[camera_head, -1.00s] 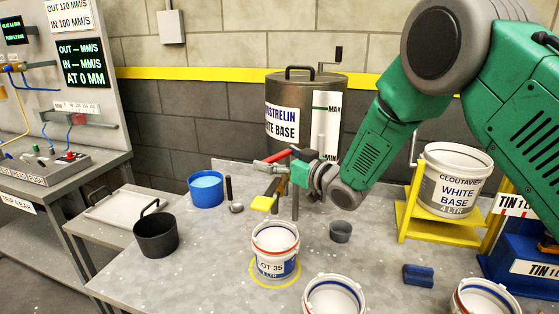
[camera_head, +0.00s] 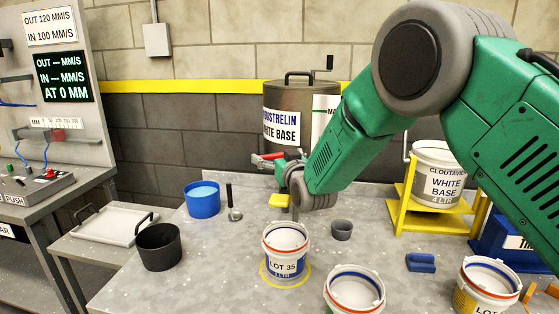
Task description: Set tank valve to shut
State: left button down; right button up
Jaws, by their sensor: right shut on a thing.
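The tank (camera_head: 284,104) is a dark grey drum labelled white base, at the back middle against the wall. Its valve lever (camera_head: 268,156) is red and shows low at the tank's front left, lying nearly level. My right gripper (camera_head: 281,163) is at the lever, shut on it; the fingers are small and the wrist hides part of the valve. A white pail marked LOT 35 (camera_head: 285,255) stands upright in a yellow ring on the bench, in front of the valve. My left gripper is not in view.
Two more open pails (camera_head: 354,290) (camera_head: 487,283) stand at the front. A blue tub (camera_head: 203,202), a black pot (camera_head: 158,248), a small grey cup (camera_head: 342,231) and a blue block (camera_head: 421,263) stand on the bench. A yellow stand (camera_head: 432,222) holds a pail at right.

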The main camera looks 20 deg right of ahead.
jog(key=shift+w+a+r, duration=0.15)
jog(key=shift+a+r, duration=0.1)
jog(key=shift+r, duration=0.1)
jog(key=shift+d, duration=0.25)
jog(key=o, duration=1.4)
jog(key=shift+f, duration=0.1)
jog(key=shift+c, duration=0.2)
jog(key=shift+w+f, duration=0.25)
jog(key=shift+s+a, duration=0.1)
jog(key=shift+s, duration=0.35)
jog(key=s, duration=1.1)
jog(key=shift+d, duration=0.45)
jog(key=shift+f, duration=0.1)
